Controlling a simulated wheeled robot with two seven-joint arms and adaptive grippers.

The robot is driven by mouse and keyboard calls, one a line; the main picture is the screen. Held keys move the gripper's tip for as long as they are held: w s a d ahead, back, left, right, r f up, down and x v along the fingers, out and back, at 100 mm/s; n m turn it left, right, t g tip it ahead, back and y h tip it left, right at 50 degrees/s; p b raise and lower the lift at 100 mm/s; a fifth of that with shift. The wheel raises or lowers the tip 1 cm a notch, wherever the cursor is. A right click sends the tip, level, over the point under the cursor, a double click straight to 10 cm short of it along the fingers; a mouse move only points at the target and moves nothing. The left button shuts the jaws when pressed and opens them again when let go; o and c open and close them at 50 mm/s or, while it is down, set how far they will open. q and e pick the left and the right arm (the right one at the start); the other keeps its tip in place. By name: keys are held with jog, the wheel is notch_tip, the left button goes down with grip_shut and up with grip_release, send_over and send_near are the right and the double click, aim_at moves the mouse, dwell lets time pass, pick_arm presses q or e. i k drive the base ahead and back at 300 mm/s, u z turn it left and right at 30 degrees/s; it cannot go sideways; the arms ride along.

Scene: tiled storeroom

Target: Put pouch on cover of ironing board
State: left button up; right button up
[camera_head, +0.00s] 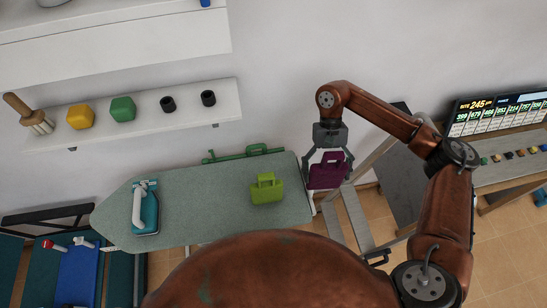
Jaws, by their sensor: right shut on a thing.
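The ironing board (190,185) has a grey-green cover and lies across the middle of the head view, its tapered end to the left. A purple pouch (327,178) hangs in my right gripper (328,160), which is shut on it. Gripper and pouch show just beyond the board's right end. A green pouch (267,188) with a handle is on the right part of the cover. A teal iron (146,210) with a pale handle stands on the left part. My left gripper is not in view.
A white wall shelf (140,112) above the board holds a brush, yellow and green blocks, and two dark cups. A grey table (400,170) is at the right, near a lit screen (500,110). The middle of the cover, between iron and green pouch, is clear.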

aim_at(212, 210)
jog(key=z, duration=1.75)
jog(key=k, duration=1.25)
jog(key=u, duration=1.9)
jog(key=i, duration=0.5)
jog(key=z, duration=0.05)
